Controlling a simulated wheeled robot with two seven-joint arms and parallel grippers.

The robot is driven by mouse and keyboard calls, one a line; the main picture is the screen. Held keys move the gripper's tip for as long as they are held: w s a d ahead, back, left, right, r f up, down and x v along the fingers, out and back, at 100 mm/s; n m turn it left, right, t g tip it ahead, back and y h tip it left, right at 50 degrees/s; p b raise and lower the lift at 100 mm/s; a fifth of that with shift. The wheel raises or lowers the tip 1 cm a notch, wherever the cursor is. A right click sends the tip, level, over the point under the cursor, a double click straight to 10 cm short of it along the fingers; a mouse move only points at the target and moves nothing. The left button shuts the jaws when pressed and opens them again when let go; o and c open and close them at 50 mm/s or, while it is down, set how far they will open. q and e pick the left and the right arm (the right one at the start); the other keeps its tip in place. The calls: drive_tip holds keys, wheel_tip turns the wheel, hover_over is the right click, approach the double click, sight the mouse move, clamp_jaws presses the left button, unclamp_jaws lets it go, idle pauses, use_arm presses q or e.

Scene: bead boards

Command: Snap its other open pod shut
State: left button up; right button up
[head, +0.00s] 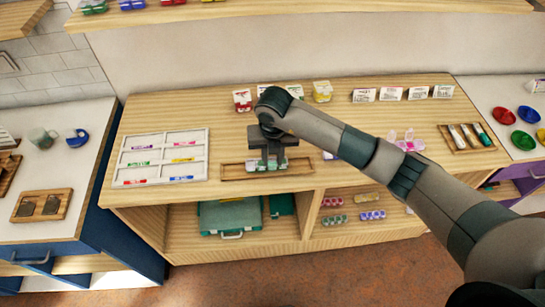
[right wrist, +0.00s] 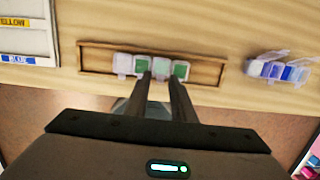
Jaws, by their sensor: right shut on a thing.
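A small pod box (right wrist: 123,64) with several pods in a row, some green and some whitish, sits in a shallow wooden tray (right wrist: 208,70). In the head view the box (head: 282,164) shows only partly under my right gripper (head: 266,164). In the right wrist view the two fingers of the gripper (right wrist: 160,82) come down at the middle of the row, closed on the box. The fingers hide part of the middle pods. I cannot tell which lids are up or down. My left gripper is not in view.
A blue pod box (right wrist: 280,70) with raised clear lids stands right of the tray. A pink one (head: 408,142) with raised lids lies farther right. A white sorting board (head: 160,157) lies left of the tray. Cartons (head: 242,101) and label cards (head: 391,94) stand along the back.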

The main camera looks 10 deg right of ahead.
drive_tip(key=o, duration=1.1)
drive_tip(key=shift+r, duration=0.1)
drive_tip(key=shift+r+b, duration=0.45)
drive_tip(key=shift+r, duration=0.3)
drive_tip(key=shift+s+r+b, duration=0.35)
drive_tip(key=shift+r+b, duration=0.35)
drive_tip(key=shift+r, duration=1.9)
drive_tip(key=shift+s+r+b, duration=0.4)
drive_tip(key=shift+r+b, duration=0.3)
drive_tip(key=shift+r, duration=1.9)
drive_tip(key=shift+s+r+b, duration=0.35)
drive_tip(key=shift+r+b, duration=0.35)
drive_tip(key=shift+r, duration=1.9)
